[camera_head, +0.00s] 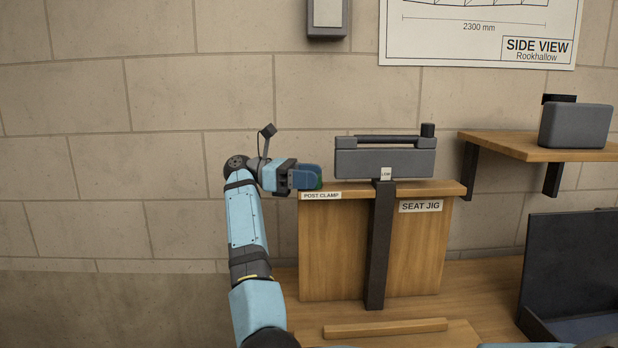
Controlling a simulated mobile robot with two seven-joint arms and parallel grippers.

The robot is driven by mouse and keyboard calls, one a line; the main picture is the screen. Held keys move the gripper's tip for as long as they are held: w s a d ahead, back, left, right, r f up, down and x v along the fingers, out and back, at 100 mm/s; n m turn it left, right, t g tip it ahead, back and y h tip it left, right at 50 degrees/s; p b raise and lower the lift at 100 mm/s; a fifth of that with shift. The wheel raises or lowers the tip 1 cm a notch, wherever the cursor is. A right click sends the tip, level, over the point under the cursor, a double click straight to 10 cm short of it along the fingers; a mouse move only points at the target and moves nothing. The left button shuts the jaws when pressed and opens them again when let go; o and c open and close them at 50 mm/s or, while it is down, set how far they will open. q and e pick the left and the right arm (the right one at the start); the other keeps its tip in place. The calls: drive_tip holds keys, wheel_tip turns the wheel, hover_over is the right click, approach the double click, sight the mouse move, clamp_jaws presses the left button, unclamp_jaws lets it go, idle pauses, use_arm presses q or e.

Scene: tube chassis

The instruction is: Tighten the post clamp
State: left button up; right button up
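A white label reading POST CLAMP (321,195) is on the left front edge of the wooden seat jig stand (335,255). A dark upright post (379,250) runs down the front of the stand.
A grey device (385,163) with a dark bar and a small tag sits on the stand. A SEAT JIG label (420,206) is at right. A wall shelf (530,147) holds a grey box (577,126). A dark panel (570,270) and a wooden strip (385,328) are on the bench.

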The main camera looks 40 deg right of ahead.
idle(0.3)
drive_tip(key=shift+b+v, duration=0.65)
drive_tip(key=shift+v, duration=3.05)
